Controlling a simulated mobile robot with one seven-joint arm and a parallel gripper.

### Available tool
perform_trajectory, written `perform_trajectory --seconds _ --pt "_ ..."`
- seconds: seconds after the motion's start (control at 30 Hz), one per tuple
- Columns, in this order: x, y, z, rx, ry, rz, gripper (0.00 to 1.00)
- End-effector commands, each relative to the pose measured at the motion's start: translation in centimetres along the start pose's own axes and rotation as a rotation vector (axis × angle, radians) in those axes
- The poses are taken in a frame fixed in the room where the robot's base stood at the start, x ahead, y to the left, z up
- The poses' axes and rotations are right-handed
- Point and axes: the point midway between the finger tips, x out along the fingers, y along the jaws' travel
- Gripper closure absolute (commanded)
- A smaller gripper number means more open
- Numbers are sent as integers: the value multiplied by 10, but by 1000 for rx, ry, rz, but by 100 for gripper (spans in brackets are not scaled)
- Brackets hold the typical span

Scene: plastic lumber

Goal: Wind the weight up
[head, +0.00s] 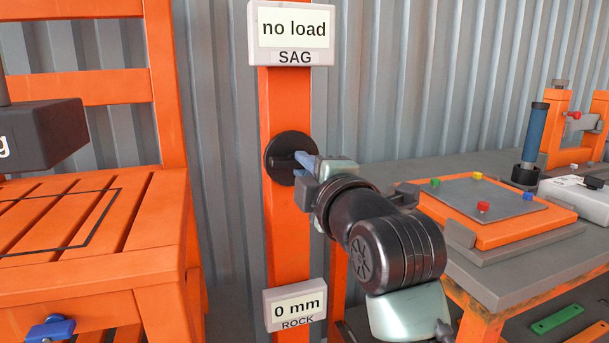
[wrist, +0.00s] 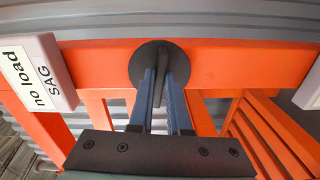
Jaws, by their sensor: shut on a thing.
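A round black knob (head: 279,172) with a raised bar across it is mounted on the upright orange post (head: 287,235). My gripper (head: 304,161) reaches in from the right and is shut on the knob's bar. In the wrist view, its two blue-grey fingers (wrist: 161,80) lie on either side of the bar in front of the black disc (wrist: 152,50). The weight (head: 45,135), a dark block with a letter "g" showing, is at the left above the orange slatted bench (head: 150,215). It is apart from the slats and cut off by the picture's edge.
A "no load" SAG display (head: 291,33) is above the knob, and a "0 mm" ROCK display (head: 296,305) is below it. A blue clamp knob (head: 52,328) is on the bench front. A grey table (head: 505,285) with an orange-framed plate (head: 490,235) stands right.

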Motion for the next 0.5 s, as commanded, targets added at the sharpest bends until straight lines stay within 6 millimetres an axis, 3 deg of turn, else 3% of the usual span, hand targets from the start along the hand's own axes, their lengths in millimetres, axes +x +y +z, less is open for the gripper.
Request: perform_trajectory --seconds 0.5 --pt "0 0 0 -116 -1 -1 100"
